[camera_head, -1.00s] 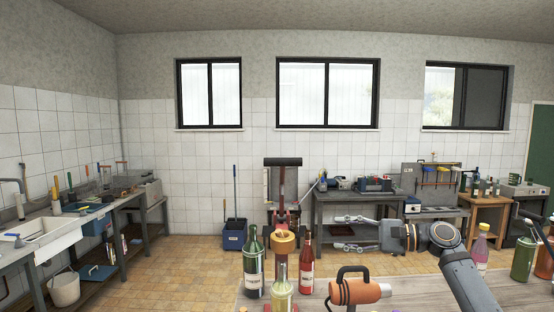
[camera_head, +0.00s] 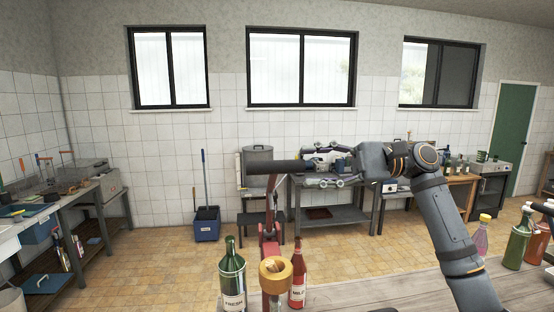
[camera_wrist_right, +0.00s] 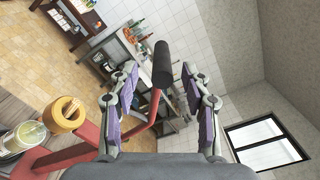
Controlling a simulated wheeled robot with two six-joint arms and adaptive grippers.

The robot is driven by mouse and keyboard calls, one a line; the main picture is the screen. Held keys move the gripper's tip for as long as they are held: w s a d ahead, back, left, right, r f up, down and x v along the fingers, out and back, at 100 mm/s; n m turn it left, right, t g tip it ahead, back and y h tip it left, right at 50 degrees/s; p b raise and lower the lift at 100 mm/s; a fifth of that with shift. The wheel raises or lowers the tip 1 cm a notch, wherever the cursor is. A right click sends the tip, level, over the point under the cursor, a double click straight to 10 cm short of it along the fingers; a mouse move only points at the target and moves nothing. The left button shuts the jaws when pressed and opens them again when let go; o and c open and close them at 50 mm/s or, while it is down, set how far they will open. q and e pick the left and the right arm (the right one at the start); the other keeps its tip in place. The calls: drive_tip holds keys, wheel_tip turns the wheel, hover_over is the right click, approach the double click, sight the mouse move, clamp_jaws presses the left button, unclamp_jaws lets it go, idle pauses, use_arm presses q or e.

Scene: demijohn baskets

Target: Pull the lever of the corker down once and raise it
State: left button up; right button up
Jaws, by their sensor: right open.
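In the right wrist view the handle (camera_wrist_right: 162,62) shows between the spread fingers of the gripper (camera_wrist_right: 158,78), with visible gaps on both sides. My left gripper is out of view.
A green bottle (camera_head: 232,279) and a red bottle (camera_head: 297,276) stand beside the corker, close on either side in the picture. More bottles (camera_head: 519,240) stand at the right. A blue bucket (camera_head: 206,226) and a grey workbench (camera_head: 340,222) are farther back.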

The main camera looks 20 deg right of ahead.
sight(280, 167)
drive_tip(key=a, duration=0.1)
drive_tip(key=w+a+p, duration=0.2)
drive_tip(key=a, duration=0.1)
drive_tip(key=shift+w+r, duration=0.1)
drive_tip(key=a, duration=0.1)
drive_tip(key=a+p, duration=0.1)
drive_tip(key=shift+w+a, duration=0.3)
drive_tip(key=shift+a, duration=0.05)
drive_tip(key=shift+a+f, duration=0.2)
drive_tip(key=shift+a, duration=0.1)
drive_tip(key=shift+s+a, duration=0.1)
drive_tip(key=shift+s, duration=0.1)
drive_tip(key=shift+w+f, duration=0.1)
drive_tip(key=shift+c, duration=0.6)
drive_tip(key=c, duration=0.7)
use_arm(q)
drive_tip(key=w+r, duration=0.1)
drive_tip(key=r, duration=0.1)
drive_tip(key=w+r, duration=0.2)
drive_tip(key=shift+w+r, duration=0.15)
use_arm(e)
clamp_jaws()
